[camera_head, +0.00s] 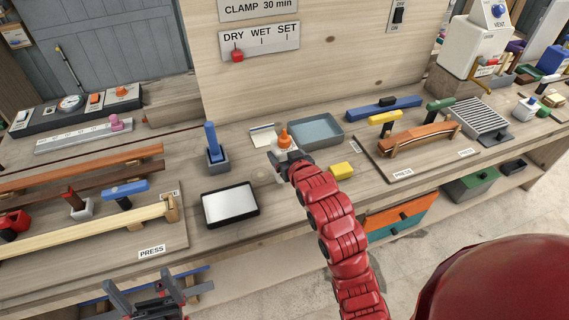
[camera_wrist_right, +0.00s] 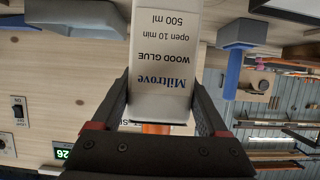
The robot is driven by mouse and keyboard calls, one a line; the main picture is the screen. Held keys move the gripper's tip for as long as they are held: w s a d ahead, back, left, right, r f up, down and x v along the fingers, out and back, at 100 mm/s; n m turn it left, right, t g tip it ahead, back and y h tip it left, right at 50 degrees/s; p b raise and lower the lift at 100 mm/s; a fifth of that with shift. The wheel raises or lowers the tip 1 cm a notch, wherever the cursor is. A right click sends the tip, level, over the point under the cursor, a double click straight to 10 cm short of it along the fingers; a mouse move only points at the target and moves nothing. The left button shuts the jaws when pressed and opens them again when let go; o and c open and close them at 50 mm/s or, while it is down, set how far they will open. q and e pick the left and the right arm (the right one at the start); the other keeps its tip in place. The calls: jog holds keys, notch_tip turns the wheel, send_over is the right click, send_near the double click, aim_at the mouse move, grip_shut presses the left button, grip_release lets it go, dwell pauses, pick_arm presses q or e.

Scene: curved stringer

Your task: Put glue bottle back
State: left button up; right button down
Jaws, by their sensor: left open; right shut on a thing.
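The glue bottle, white with an orange cap (camera_head: 284,138), is upright near the middle of the bench, partly hidden by my right gripper (camera_head: 287,164). In the right wrist view, the bottle (camera_wrist_right: 165,55) fills the space between my right fingers (camera_wrist_right: 166,108). Its label reads "Miltrove WOOD GLUE 500 ml, open 10 min". The right gripper is shut on it near the cap end. I cannot tell whether its base touches the bench. My left gripper (camera_head: 150,294) is open and empty, low at the front left, before the bench edge.
A blue-handled tool in a grey holder (camera_head: 216,158), a white pad in a black tray (camera_head: 230,205), a blue-grey tray (camera_head: 316,130), and a yellow block (camera_head: 341,171) surround the bottle. Press stations (camera_head: 150,236) stand left and right. Small bare patches of bench lie between them.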

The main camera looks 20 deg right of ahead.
jog(key=shift+w+d+r, duration=0.15)
jog(key=shift+w+r, duration=0.05)
jog(key=shift+w, duration=0.2)
notch_tip(320, 180, down, 3)
jog(key=shift+f+p, duration=0.2)
jog(key=shift+p, duration=0.65)
jog(key=shift+f, duration=0.3)
grip_release()
jog(key=shift+r, duration=0.1)
